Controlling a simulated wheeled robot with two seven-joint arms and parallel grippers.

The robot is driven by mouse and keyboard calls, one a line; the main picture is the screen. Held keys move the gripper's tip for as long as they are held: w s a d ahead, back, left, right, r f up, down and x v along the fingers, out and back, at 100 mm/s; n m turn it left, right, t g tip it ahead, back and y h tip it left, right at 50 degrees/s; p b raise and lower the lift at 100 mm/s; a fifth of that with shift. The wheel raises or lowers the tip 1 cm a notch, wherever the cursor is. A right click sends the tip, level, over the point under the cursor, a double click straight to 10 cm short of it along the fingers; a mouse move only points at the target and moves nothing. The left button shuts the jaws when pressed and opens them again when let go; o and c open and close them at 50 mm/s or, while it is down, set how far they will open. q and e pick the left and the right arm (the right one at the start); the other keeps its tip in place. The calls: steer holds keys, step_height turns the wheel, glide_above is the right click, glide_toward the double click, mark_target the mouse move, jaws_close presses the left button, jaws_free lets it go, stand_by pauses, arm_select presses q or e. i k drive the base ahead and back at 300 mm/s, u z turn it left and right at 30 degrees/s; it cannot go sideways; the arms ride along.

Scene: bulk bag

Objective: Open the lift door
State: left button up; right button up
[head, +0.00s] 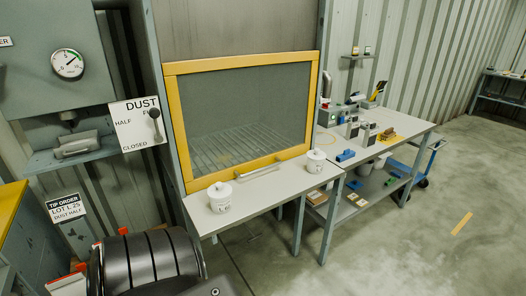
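The lift door (170,110) is a yellow-framed panel with a grey, see-through middle, set in a grey cabinet behind the near bench. A pale bar handle (258,172) runs along its bottom rail. The door is down, its bottom rail close to the bench top, and a slatted floor shows through the panel. Neither of my grippers is in view. A dark ribbed part at the bottom left looks like part of my arm.
Two white lidded tubs (220,198) (315,161) stand on the bench before the door. Left of it are a dust lever (156,122) on a sign, a gauge (68,64) and a tip order sign (67,208). A cluttered workbench (412,126) stands right; the floor beyond is open.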

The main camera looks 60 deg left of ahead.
mark_target(169, 70)
steer(key=u, duration=0.5)
steer(key=i, duration=1.15)
steer(key=u, duration=0.65)
